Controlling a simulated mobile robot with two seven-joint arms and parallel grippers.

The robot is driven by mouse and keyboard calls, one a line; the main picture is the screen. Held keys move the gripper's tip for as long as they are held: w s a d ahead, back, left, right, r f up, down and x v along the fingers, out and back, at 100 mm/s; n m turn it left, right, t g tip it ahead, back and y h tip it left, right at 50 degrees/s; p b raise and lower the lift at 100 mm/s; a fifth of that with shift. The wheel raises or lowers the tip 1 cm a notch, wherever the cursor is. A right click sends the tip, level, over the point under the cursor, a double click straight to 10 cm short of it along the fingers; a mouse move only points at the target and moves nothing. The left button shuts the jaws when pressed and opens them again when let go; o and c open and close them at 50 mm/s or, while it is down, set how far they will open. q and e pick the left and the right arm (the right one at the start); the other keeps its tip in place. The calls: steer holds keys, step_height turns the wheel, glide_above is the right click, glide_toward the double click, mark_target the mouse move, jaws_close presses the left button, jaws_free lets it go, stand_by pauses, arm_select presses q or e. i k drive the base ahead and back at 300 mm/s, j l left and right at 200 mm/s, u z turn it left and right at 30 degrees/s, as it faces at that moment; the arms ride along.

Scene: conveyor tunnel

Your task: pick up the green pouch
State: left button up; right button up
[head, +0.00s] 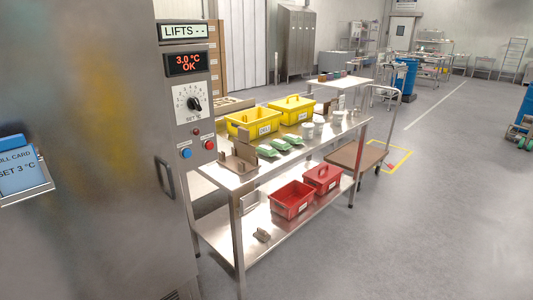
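Several green pouches lie in a row on the steel table (226,180), in its middle part. One green pouch (267,151) is nearest the left, a second green pouch (281,144) is beside it, and another green pouch (293,138) lies farther back. They have pale labels, too small to read. Neither of my grippers shows in the head view, so I cannot see where they are or whether they hold anything.
A steel cabinet (90,120) with a control panel fills the left. Yellow bins (252,122) and white cups (308,130) share the tabletop. Red bins (292,200) sit on the lower shelf.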

mark_target(268, 151)
steer(key=i+l+u, duration=0.1)
steer(key=u, duration=0.25)
steer(key=i+l+u, duration=0.15)
steer(key=u, duration=0.2)
steer(key=i+l+u, duration=0.1)
steer(key=l+u, duration=0.15)
steer(key=u, duration=0.15)
steer(key=i+l, duration=0.15)
steer(key=l, duration=0.2)
steer(key=i+l+u, duration=0.15)
steer(key=l, duration=0.25)
steer(key=i+l, duration=0.1)
steer(key=l, duration=0.25)
steer(key=i+l+u, duration=0.1)
steer(key=l, duration=0.3)
